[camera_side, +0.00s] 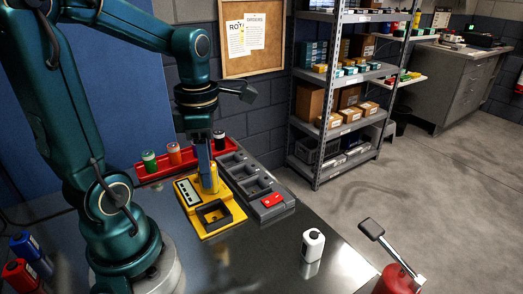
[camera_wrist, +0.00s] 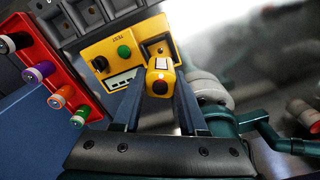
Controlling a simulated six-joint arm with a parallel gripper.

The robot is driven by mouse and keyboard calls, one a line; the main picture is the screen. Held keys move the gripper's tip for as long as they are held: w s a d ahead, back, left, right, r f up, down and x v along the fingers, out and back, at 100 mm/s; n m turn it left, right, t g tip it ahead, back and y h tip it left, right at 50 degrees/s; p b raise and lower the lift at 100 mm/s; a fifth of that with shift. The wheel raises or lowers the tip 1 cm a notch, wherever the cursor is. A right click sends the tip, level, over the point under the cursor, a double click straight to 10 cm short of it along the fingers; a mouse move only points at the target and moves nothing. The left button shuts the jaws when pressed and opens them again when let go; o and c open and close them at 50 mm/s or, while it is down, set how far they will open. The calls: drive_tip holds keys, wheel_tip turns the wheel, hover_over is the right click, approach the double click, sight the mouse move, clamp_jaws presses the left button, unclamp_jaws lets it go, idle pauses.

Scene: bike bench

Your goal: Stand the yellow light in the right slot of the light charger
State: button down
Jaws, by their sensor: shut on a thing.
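The grey block with several square pockets (camera_side: 238,166), which looks like the light charger, lies behind and right of the gripper. It also shows at the top of the wrist view (camera_wrist: 70,23).
The yellow test unit (camera_side: 228,226) has an open square recess at its front; its green button (camera_wrist: 124,51) shows in the wrist view. A red piece (camera_side: 271,200) is on the grey block's near end. A red tray (camera_side: 150,178) holds several canisters. A white bottle (camera_side: 313,245) stands front right.

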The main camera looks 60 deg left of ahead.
drive_tip(key=shift+r, duration=0.75)
drive_tip(key=w+a, duration=1.1)
drive_tip(key=a, duration=0.1)
drive_tip(key=shift+w+a+f, duration=0.1)
drive_tip(key=shift+a+f, duration=0.4)
drive_tip(key=shift+f, duration=0.95)
drive_tip(key=shift+w+a+f, duration=0.1)
drive_tip(key=shift+a+f, duration=0.4)
drive_tip(key=shift+f, duration=1)
drive_tip(key=shift+a+f, duration=0.5)
drive_tip(key=shift+f, duration=0.95)
drive_tip(key=shift+f, duration=0.55)
drive_tip(key=c, duration=0.7)
unclamp_jaws()
drive_tip(key=shift+c, duration=0.2)
